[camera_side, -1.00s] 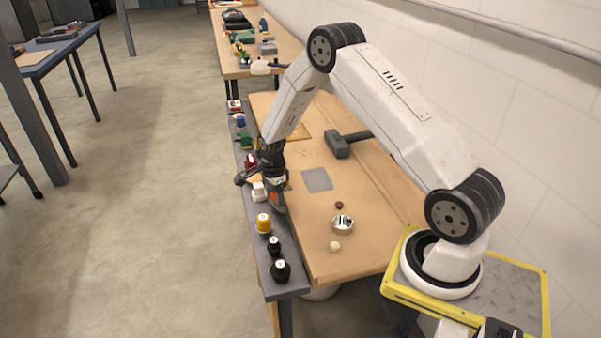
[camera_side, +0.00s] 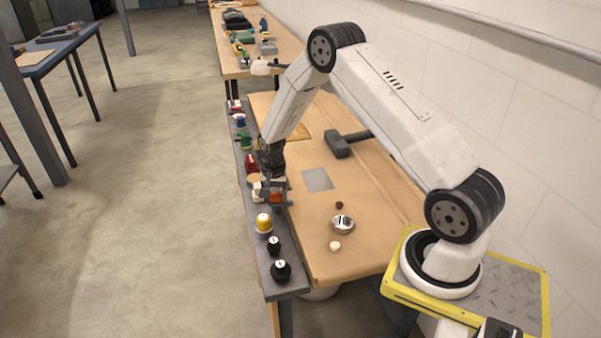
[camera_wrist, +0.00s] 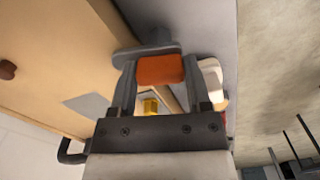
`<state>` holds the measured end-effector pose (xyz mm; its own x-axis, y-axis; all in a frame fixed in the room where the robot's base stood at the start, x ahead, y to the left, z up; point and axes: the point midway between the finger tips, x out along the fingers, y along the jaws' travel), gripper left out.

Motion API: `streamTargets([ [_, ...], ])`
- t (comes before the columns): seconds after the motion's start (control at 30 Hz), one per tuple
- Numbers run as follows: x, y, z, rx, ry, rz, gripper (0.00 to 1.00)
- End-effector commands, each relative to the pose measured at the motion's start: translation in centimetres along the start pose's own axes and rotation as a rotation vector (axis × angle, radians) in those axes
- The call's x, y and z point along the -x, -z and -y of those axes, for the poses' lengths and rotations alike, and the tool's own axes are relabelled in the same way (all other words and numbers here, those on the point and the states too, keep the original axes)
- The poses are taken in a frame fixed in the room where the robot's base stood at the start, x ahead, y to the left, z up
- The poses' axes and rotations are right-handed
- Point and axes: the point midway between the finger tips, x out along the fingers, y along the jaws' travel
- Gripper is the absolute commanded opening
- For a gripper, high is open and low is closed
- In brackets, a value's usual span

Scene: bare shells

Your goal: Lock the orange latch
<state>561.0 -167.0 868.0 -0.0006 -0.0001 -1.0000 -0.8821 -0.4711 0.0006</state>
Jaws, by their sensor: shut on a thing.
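The orange latch (camera_wrist: 160,69) sits between the two fingers of my gripper (camera_wrist: 160,82) in the wrist view, with a grey bracket (camera_wrist: 148,50) just beyond it. In the side view the orange latch (camera_side: 275,197) shows at the lower end of my gripper (camera_side: 272,192), at the grey strip along the workbench's left edge. The gripper is shut on the latch. The fingers and bracket hide part of it, and I cannot tell from these views whether it is locked.
A white part (camera_wrist: 211,80) stands close beside the fingers. A yellow-topped knob (camera_side: 264,222) and two black knobs (camera_side: 280,270) line the grey strip (camera_side: 291,290) nearer the camera.

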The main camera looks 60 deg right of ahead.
Motion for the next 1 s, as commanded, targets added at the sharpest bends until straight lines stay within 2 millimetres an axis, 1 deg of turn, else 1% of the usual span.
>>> streamTargets([
  [0.2,0.06,0.09,-0.02,0.167,0.001,-0.001,0.03],
  [0.4,0.06,0.1,-0.01,0.265,0.001,-0.001,0.03],
  [0.63,0.07,0.11,0.0,0.309,0.001,-0.002,0.03],
  [0.97,0.07,0.11,0.0,0.314,0.001,-0.003,0.03],
  [1.0,0.07,0.11,0.0,0.314,0.001,-0.003,0.65],
])
